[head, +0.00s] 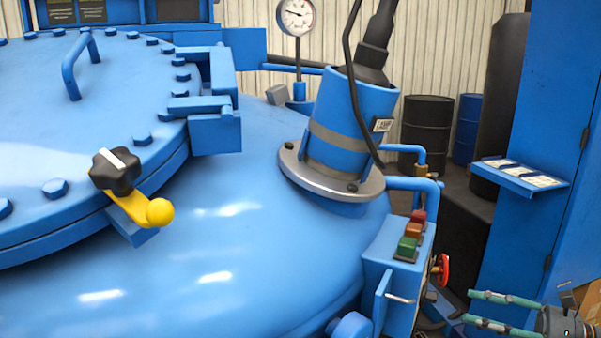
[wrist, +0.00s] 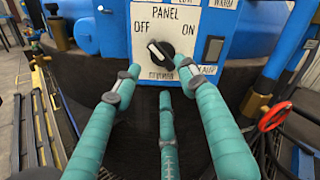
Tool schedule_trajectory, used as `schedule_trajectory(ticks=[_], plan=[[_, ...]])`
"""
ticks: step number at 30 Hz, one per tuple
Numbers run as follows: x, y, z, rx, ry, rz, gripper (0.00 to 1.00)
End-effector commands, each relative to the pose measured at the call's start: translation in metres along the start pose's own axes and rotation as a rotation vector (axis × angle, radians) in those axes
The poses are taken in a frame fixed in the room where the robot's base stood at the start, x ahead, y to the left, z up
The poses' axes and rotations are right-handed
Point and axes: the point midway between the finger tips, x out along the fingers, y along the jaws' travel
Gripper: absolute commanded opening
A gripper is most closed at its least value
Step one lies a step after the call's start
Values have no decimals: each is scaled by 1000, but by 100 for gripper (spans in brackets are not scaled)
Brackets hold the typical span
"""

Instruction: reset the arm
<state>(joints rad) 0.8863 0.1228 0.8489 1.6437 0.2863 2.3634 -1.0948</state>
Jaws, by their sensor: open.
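My gripper (head: 470,308) is at the lower right of the head view, with its teal fingers spread apart and pointing left. In the wrist view its three teal fingers (wrist: 160,80) are open with nothing between them. They point at a white panel (wrist: 183,20) marked PANEL, OFF and ON. A black rotary knob (wrist: 161,54) on the panel lies just beyond the fingertips; its white mark slants to the upper left, on the OFF side. I see a gap between fingers and knob, but its depth is hard to tell.
A blue furnace vessel (head: 250,240) fills the left and middle. A box with coloured buttons (head: 408,248) and a red handwheel (head: 442,268) sit left of my gripper; a red handwheel (wrist: 274,117) also shows in the wrist view. A blue cabinet (head: 545,110) stands behind at right.

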Motion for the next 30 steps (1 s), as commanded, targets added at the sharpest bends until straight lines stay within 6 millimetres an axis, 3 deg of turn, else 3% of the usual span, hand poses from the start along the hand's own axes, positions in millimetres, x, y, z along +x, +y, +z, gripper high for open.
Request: schedule_trajectory(ticks=[12,21,30], plan=[[88,0,0,1,1,-1,42],[88,-2,2,236,3,-4,42],[87,-1,1,271,3,-4,42]])
